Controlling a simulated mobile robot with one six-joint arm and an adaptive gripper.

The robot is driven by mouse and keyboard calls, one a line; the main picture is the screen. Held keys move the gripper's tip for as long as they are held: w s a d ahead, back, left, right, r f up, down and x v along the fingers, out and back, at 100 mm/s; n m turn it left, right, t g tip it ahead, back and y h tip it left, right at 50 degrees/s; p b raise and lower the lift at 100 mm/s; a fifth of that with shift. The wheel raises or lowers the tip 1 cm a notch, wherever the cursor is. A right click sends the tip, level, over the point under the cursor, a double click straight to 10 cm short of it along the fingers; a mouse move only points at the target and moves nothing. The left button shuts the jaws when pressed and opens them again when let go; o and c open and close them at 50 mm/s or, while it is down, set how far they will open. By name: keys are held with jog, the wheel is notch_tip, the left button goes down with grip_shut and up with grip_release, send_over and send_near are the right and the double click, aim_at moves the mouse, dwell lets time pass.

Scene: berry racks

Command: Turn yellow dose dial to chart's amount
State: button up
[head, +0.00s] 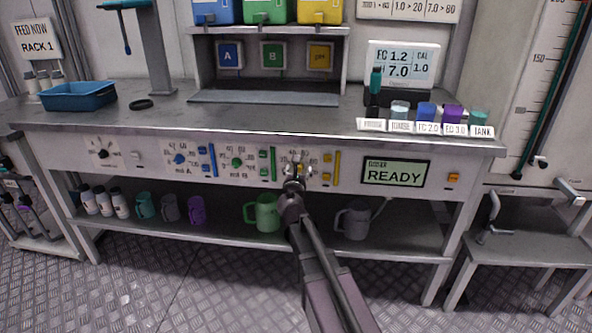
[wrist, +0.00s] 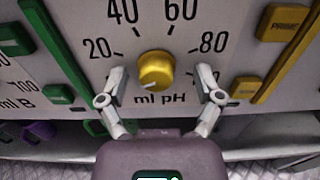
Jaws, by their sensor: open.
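The yellow dose dial (wrist: 156,70) sits on the front panel, labelled ml pH, with 20, 40, 60 and 80 around it. A pale mark near its lower left edge may be its pointer. My gripper (wrist: 162,80) is open, one finger on each side of the dial, with gaps visible between fingers and knob. In the head view my gripper (head: 294,181) is at the panel and partly hides the dial. The chart (head: 410,8) is cut off at the top; its entries include 1.0 > 20 and 7.0 > 80. The meter (head: 402,66) reads EC 1.2, 7.0 and CAL 1.0.
A yellow slider strip (wrist: 290,55) with a PRIME button is right of the dial; a green strip (wrist: 50,35) is left. The blue dial (head: 179,159), green dial (head: 237,162) and READY screen (head: 395,173) share the panel. A green jug (head: 266,213) stands on the shelf below.

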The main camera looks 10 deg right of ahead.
jog(key=shift+a, duration=0.15)
grip_shut()
